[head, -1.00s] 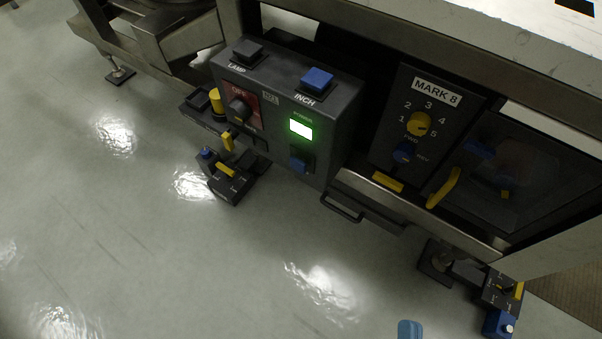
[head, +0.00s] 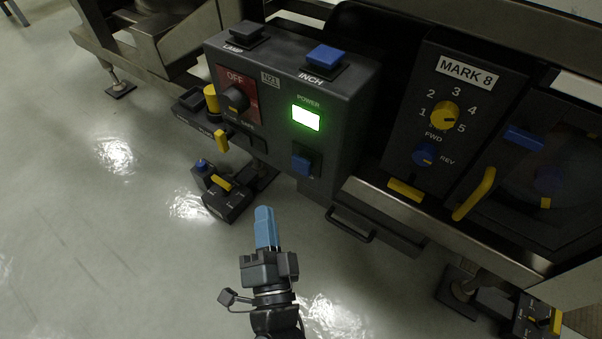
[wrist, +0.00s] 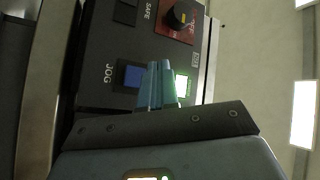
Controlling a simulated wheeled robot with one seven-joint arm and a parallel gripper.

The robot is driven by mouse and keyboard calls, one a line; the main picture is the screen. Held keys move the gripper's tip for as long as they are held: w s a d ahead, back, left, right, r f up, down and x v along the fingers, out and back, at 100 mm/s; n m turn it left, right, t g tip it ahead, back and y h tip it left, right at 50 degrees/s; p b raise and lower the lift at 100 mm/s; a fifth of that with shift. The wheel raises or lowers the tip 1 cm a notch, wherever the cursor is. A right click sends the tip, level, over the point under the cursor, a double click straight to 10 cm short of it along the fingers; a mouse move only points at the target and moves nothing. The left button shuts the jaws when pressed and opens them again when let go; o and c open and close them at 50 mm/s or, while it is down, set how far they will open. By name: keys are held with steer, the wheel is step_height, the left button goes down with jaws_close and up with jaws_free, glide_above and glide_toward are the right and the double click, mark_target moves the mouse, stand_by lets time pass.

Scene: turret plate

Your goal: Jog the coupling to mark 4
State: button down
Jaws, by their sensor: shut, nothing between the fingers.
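My gripper (head: 264,214) has its blue fingers closed together and empty, below and left of the control box (head: 345,100) in the head view. In the wrist view, the fingertips (wrist: 157,84) overlap the box face between the blue JOG button (wrist: 132,76) and the lit green window (wrist: 182,86); I cannot tell the gap. A blue front button (head: 302,162) sits below the POWER light (head: 306,117). A sign (head: 467,71) reads MARK 8. A yellow dial (head: 445,115) numbered 1 to 5 has its dark mark toward 5. A blue FWD/REV knob (head: 425,154) sits below.
The box also has a LAMP button (head: 245,33), a blue INCH button (head: 325,56) and an OFF knob (head: 236,98). A yellow handle (head: 474,194) and a bar handle (head: 350,225) project on the right. A pedal box (head: 225,195) stands on open floor.

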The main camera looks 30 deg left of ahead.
mark_target(301, 165)
steer(key=shift+a, duration=0.55)
steer(key=shift+w, duration=0.1)
steer(key=w+b, duration=0.6)
steer(key=w, duration=0.2)
steer(key=shift+w+d, duration=0.35)
steer(key=shift+d, duration=0.05)
steer(key=shift+w+f+b, duration=0.1)
steer(key=shift+w+b, duration=0.05)
steer(key=shift+b, duration=0.25)
stand_by(1.3)
steer(key=shift+w, duration=0.25)
